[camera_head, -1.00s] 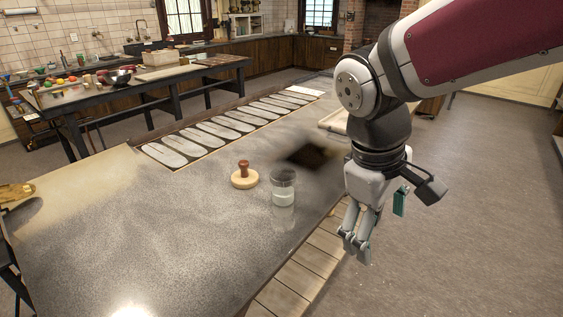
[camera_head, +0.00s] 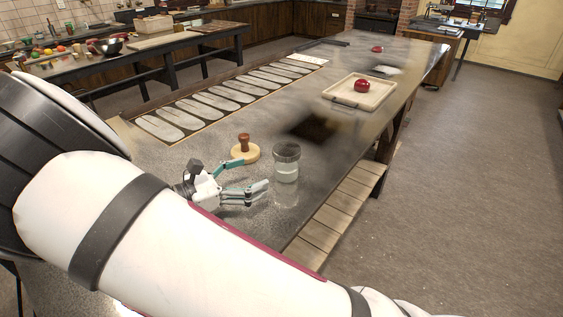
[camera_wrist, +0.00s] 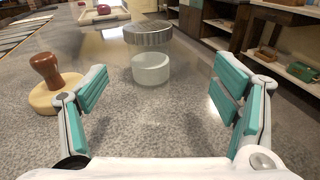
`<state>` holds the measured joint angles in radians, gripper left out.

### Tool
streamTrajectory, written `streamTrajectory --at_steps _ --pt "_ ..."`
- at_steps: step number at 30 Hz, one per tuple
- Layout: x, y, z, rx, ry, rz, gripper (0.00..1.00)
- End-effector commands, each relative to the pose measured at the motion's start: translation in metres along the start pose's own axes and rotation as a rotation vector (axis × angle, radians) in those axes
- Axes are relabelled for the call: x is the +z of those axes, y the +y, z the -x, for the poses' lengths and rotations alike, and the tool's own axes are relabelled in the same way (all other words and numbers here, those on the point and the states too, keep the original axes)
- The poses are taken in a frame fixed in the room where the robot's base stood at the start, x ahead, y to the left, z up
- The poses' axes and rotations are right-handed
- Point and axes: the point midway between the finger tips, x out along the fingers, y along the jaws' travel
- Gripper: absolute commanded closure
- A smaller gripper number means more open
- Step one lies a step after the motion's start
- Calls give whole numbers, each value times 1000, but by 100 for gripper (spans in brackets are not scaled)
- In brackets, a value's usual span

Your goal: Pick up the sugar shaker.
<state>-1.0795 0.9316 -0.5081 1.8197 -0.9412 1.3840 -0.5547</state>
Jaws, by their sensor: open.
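The sugar shaker (camera_head: 286,163) is a clear glass jar with white contents in its lower part. It stands upright on the grey table. In the wrist view the shaker (camera_wrist: 151,68) has a ridged metal top and is straight ahead, centred between the fingers and beyond their tips. My gripper (camera_head: 252,177) is low over the table, just left of the shaker, with its fingers pointing toward it. In the wrist view my gripper (camera_wrist: 158,95) is open and empty, with teal pads on both fingers.
A wooden press with a brown knob (camera_head: 244,149) stands close behind my gripper, near the left finger in the wrist view. A dark patch (camera_head: 315,127) lies beyond the shaker. A tray (camera_head: 345,95) with a red object (camera_head: 362,86) is farther right. The table's front edge is near the shaker.

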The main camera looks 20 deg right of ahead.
Motion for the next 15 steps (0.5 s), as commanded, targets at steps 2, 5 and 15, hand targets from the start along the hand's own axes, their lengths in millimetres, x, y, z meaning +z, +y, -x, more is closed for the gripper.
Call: streamTrajectory --at_steps 2,5,15 --pt "-4 7 8 35 -46 24 19" --pt "-6 11 11 57 -75 39 19" --pt "-2 14 -44 58 -81 44 19"
